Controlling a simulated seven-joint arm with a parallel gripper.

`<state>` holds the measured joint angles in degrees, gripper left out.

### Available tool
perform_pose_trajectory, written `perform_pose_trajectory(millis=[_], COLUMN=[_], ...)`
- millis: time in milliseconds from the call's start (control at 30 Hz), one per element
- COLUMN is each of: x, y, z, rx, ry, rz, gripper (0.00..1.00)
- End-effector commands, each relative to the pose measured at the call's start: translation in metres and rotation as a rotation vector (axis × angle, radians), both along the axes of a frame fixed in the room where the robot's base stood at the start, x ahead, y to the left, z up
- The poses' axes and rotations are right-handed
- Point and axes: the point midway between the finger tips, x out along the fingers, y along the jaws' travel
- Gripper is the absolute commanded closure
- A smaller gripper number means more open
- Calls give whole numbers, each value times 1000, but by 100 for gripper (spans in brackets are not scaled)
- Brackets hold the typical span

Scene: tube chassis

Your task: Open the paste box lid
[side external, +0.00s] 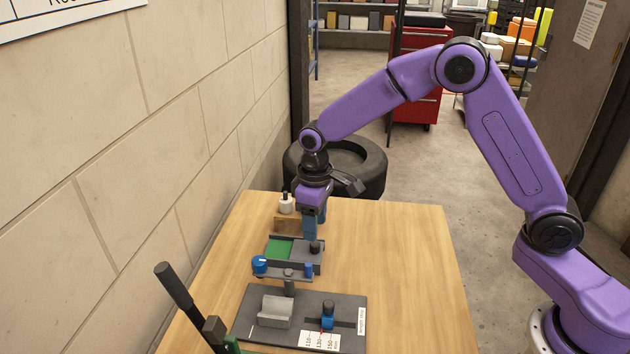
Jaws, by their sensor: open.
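The paste box (271,240) is a small dark grey box near the middle of the wooden table. Green shows on its left part. What looks like its grey lid (303,258) covers the right part and carries a dark upright knob (315,247). My gripper (310,236) points down with blue fingers just above and beside this knob. The jaws are open, though the gap between the fingers is hard to see from here. I cannot tell whether a finger touches the knob.
A white bottle (286,205) stands on a wooden block behind the box. In front, a grey bar (285,274) carries a blue round knob (260,264). A dark plate (256,308) with a grey cradle and slider lies nearer. A black lever (176,287) rises front left. The table's right side (410,270) is clear.

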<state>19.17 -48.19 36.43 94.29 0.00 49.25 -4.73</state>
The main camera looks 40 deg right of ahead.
Motion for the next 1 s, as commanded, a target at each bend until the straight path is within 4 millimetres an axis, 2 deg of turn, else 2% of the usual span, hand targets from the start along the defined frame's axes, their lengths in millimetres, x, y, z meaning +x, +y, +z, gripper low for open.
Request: perform_pose_trajectory(millis=[33, 300, 500, 700, 1000], x=[1, 1, 0, 0, 0], y=[1, 1, 1, 0, 0], z=[13, 70, 101, 115, 117], rx=[3, 3, 2, 1, -1], ry=[-6, -6, -2, -1, 1], rz=[1, 1, 2, 1, 1], gripper=[49, 49, 49, 49, 49])
